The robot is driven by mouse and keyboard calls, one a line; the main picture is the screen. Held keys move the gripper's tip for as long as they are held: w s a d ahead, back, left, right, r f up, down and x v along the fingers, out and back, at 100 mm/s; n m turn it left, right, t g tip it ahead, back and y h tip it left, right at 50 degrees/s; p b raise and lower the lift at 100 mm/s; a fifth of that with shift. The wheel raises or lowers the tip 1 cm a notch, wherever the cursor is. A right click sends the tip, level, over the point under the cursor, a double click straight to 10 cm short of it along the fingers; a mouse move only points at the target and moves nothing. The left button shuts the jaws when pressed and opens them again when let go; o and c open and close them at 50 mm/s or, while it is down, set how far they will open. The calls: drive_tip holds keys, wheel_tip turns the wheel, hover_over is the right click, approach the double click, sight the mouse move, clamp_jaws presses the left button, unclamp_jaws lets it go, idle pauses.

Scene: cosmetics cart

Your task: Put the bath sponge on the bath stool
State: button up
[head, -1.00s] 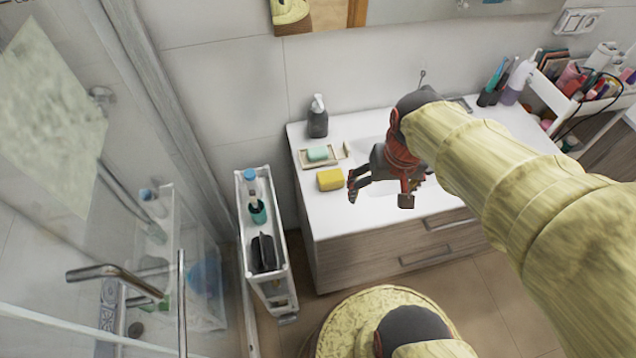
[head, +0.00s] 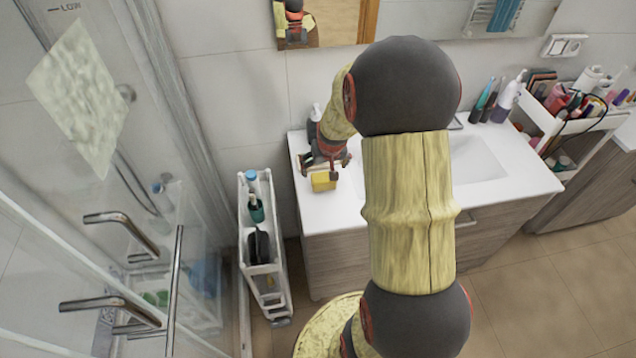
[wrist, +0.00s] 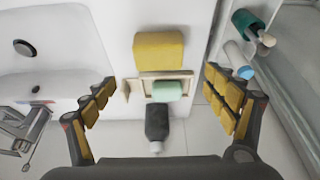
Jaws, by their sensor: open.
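The yellow bath sponge (head: 323,181) lies on the white counter near its left front corner. In the wrist view the sponge (wrist: 159,52) lies beyond the fingertips, between the lines of the two fingers. My gripper (head: 322,168) is just above and behind the sponge in the head view. I cannot make out a bath stool in either view.
A soap dish (wrist: 148,76) with green soap (wrist: 166,91) and a dark pump bottle (wrist: 157,124) stand close to the sponge. A narrow white cart (head: 246,205) with bottles stands left of the counter (head: 335,212). A sink (head: 478,160) lies to the right, and glass shower doors stand left.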

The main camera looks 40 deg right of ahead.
sight(323, 177)
drive_tip(key=x, duration=0.4)
drive_tip(key=s+b+x, duration=0.1)
drive_tip(key=x, duration=0.1)
drive_tip(key=shift+w+a+f, duration=0.1)
drive_tip(key=shift+w+f, duration=0.1)
drive_tip(key=shift+f, duration=0.4)
drive_tip(key=shift+r, duration=0.1)
drive_tip(key=shift+c, duration=0.7)
drive_tip(key=c, duration=1.1)
drive_tip(key=shift+c, duration=0.6)
